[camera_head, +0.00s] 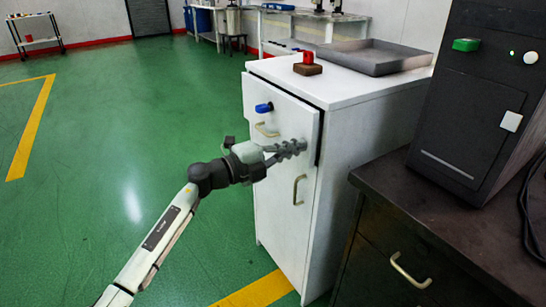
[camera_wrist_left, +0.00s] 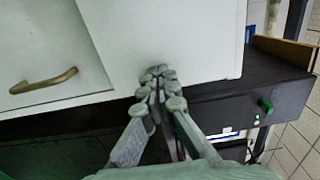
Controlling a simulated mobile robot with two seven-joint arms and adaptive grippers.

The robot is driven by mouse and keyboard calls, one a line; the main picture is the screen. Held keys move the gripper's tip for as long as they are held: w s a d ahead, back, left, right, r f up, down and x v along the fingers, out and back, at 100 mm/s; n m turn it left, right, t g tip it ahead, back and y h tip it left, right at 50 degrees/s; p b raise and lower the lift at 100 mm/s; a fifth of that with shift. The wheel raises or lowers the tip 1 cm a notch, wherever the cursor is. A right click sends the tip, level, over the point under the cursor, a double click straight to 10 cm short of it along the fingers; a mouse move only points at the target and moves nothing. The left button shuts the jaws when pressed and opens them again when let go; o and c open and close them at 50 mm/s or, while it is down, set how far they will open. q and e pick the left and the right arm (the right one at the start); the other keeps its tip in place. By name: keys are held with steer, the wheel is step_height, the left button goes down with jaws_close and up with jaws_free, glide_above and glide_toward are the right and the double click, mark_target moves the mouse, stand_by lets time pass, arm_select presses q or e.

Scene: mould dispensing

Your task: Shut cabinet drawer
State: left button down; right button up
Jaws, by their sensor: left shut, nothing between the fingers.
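The white cabinet (camera_head: 365,135) stands in the middle of the head view. Its top drawer (camera_head: 290,112) has a front panel standing a little proud of the cabinet body, with a dark gap along its right edge. The drawer has a brass handle (camera_head: 266,130). My left gripper (camera_head: 298,147) is shut and empty, with its fingertips at the right part of the drawer front; whether they touch it I cannot tell. In the left wrist view the shut fingertips (camera_wrist_left: 160,85) lie over the edge of a white panel (camera_wrist_left: 175,35). My right gripper is not in view.
A lower door with a brass handle (camera_head: 298,189) sits below the drawer. A grey tray (camera_head: 375,58) and a red-topped brown block (camera_head: 307,66) are on the cabinet top. A dark bench (camera_head: 440,220) with a black machine (camera_head: 470,100) stands right. Green floor (camera_head: 110,120) is clear left.

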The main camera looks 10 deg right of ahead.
arm_select(q)
steer(key=x, duration=0.3)
steer(key=shift+r+b, duration=0.1)
steer(key=shift+b, duration=0.2)
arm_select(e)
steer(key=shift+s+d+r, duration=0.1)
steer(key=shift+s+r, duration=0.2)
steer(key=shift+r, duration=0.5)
arm_select(q)
steer(key=shift+w+d, duration=0.1)
steer(key=shift+r, duration=0.1)
